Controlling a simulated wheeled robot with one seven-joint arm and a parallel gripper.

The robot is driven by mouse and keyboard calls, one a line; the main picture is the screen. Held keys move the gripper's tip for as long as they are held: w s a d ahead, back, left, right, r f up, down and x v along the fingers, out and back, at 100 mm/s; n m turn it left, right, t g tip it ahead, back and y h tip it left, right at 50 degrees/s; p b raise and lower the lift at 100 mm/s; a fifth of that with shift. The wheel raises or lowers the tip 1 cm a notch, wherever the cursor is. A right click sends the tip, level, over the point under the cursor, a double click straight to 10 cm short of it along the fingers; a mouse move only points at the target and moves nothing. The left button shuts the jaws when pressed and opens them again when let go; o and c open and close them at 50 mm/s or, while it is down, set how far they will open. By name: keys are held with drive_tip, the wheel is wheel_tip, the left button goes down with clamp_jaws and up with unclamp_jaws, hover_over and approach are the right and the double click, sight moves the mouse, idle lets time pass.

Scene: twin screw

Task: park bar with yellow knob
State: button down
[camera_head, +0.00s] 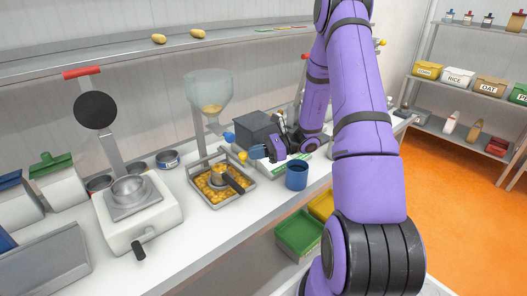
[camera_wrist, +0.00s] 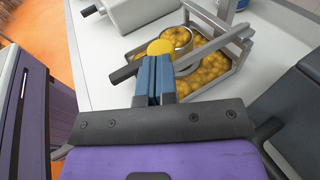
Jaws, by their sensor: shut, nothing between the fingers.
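The yellow knob (camera_head: 243,157) is at the right rear of a grey metal frame (camera_head: 222,151) in the head view. In the wrist view the knob (camera_wrist: 160,47) is just beyond my fingertips, and I cannot tell whether they touch it. A grey bar (camera_wrist: 215,45) runs beside the knob over the fryer-like tray (camera_wrist: 205,82). How the knob joins the bar is hidden. My gripper (camera_head: 254,154) has blue fingers, shut and empty, just right of the knob. The fingers (camera_wrist: 157,57) also show closed together in the wrist view.
The tray holds golden pieces around a metal cup (camera_head: 217,173). A blue mug (camera_head: 297,174) stands right of it, below my gripper. A clear hopper (camera_head: 209,92) stands behind. A white machine (camera_head: 137,216) is at left.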

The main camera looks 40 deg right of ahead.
drive_tip(key=shift+a, duration=0.1)
drive_tip(key=a, duration=0.9)
drive_tip(key=shift+s+a, duration=0.1)
drive_tip(key=shift+s, duration=0.05)
